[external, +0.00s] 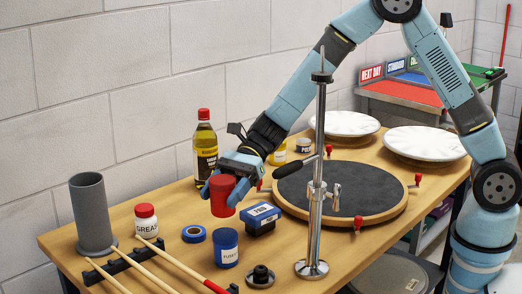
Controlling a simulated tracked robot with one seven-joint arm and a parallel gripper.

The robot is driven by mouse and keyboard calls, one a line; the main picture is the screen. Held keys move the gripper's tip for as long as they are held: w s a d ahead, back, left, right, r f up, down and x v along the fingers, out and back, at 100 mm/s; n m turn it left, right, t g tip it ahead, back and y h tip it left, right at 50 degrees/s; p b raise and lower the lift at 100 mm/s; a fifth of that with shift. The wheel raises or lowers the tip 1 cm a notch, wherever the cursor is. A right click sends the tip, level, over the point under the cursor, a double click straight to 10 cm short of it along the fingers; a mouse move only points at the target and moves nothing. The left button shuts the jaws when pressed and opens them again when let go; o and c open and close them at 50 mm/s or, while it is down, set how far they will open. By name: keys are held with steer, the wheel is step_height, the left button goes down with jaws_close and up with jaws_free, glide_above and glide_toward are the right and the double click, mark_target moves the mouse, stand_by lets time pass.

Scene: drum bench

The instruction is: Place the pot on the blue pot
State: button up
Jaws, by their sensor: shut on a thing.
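A red pot (222,196) is held between the fingers of my gripper (222,186), which is shut on it. It hangs above the bench, a little up and left of the blue pot. The blue pot (225,250) stands upright on the bench with a pale label on its front. The red pot and the blue pot are apart. My fingers hide part of the red pot's upper side.
A dark blue box (261,219) stands right of the blue pot, and a blue tape roll (194,234) lies left. A metal stand (314,215) rises before the drum (340,190).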

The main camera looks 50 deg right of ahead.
mark_target(226, 209)
steer(key=shift+f, duration=2.75)
steer(key=o, duration=1.1)
steer(key=shift+r, duration=0.1)
steer(key=v, duration=1.2)
